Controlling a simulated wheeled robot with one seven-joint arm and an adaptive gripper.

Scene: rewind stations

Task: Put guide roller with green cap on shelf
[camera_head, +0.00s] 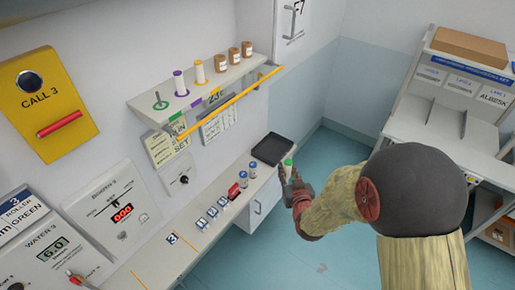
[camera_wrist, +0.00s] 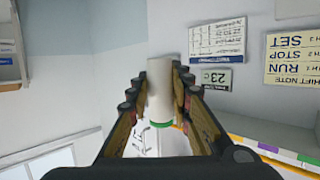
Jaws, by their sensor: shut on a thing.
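A white guide roller (camera_wrist: 160,85) with a green end stands between my gripper's fingers (camera_wrist: 159,100) in the wrist view, and they are shut on it. In the head view my gripper (camera_head: 291,180) is off the right end of the counter, with the roller's green cap (camera_head: 288,162) at its top. The shelf (camera_head: 200,95) is on the wall to the left. On it, a bare peg with a green base (camera_head: 160,103) stands at the left end. Beside it are white rollers on a purple base (camera_head: 181,84) and a yellow-orange base (camera_head: 199,73).
Several brown jars (camera_head: 233,55) stand at the shelf's right end. A yellow rail (camera_head: 225,103) runs along the shelf's front. Below, the counter (camera_head: 165,260) holds a black tray (camera_head: 272,149), small blue-topped jars (camera_head: 252,170) and a red item (camera_head: 234,191). Open floor lies right of the counter.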

